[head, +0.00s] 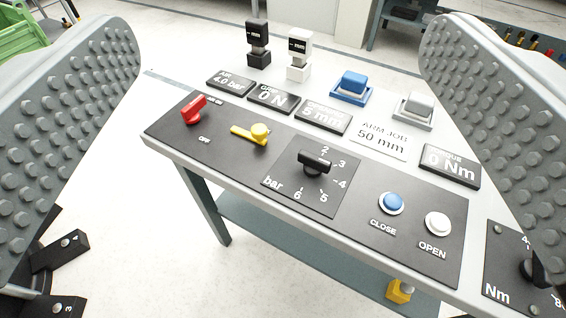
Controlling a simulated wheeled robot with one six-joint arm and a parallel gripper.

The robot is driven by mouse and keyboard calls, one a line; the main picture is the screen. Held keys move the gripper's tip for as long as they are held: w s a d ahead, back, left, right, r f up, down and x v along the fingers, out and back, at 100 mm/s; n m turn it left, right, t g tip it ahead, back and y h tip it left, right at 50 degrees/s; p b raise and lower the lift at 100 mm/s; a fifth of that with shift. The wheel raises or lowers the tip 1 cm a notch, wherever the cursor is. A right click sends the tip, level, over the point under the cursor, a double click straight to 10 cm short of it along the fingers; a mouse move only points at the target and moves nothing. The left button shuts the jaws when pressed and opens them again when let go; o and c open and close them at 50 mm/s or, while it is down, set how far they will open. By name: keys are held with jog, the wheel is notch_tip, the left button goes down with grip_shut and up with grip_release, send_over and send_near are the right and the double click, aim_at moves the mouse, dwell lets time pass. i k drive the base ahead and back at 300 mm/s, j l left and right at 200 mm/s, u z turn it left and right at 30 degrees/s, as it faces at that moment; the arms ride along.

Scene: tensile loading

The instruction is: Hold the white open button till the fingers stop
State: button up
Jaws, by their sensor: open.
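The white open button (437,224) is a round cap on the dark control panel (225,150), above the label OPEN, at the lower right of the head view. The blue close button (391,203) sits just left of it. My gripper (283,100) is open, with its two grey studded fingers at the left and right edges of the view. The panel shows between them. Nothing is between the fingers close to me, and they look apart from the white button. The fingers of the testing machine are not clearly identifiable in this view.
A red switch (194,109), a yellow lever (254,133) and a black bar knob (314,162) are on the panel. Behind are displays, black and white upright devices, and blue and grey blocks. An Nm dial (497,291) is partly hidden at right.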

aim_at(440, 222)
jog(key=z, duration=1)
